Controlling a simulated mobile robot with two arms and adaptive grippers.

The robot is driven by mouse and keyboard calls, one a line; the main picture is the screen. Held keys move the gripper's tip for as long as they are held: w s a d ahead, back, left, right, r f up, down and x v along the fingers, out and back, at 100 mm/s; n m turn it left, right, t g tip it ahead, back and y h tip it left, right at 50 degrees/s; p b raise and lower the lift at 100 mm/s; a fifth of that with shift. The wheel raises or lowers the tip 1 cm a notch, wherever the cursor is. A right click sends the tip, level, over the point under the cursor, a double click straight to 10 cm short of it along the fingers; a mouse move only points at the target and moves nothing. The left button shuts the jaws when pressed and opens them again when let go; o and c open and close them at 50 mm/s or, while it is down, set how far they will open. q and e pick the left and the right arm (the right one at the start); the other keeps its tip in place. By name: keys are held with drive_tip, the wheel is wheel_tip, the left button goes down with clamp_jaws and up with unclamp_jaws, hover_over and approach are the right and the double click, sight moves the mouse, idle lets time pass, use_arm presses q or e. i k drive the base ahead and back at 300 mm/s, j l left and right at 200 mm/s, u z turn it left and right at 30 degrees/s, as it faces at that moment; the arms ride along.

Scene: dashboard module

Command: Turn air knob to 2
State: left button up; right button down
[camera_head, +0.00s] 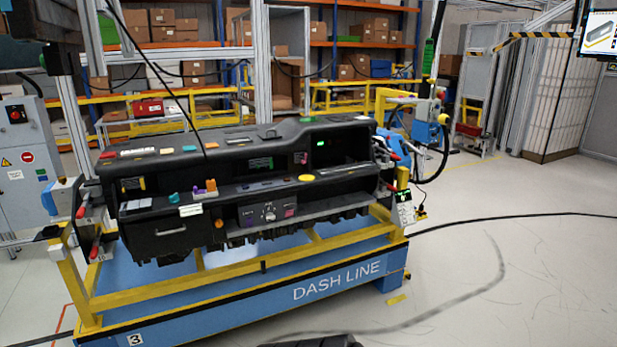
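The black dashboard module (250,165) rests on a yellow frame over a blue cart. A small dark control panel (253,217) with light markings sits low in its middle, with a small round knob (269,212) at its centre. The knob's setting and the lettering are too small to read. An orange round knob (219,223) sits left of this panel.
The blue cart marked DASH LINE (337,281) has a yellow frame (158,290). Colourful small parts lie on the dashboard's ledges. A dark cable (512,216) crosses the floor. The floor at right is mostly clear. Shelves with boxes stand behind.

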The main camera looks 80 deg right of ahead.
sight(269, 216)
drive_tip(key=z, duration=2.35)
drive_tip(key=i+l, duration=0.15)
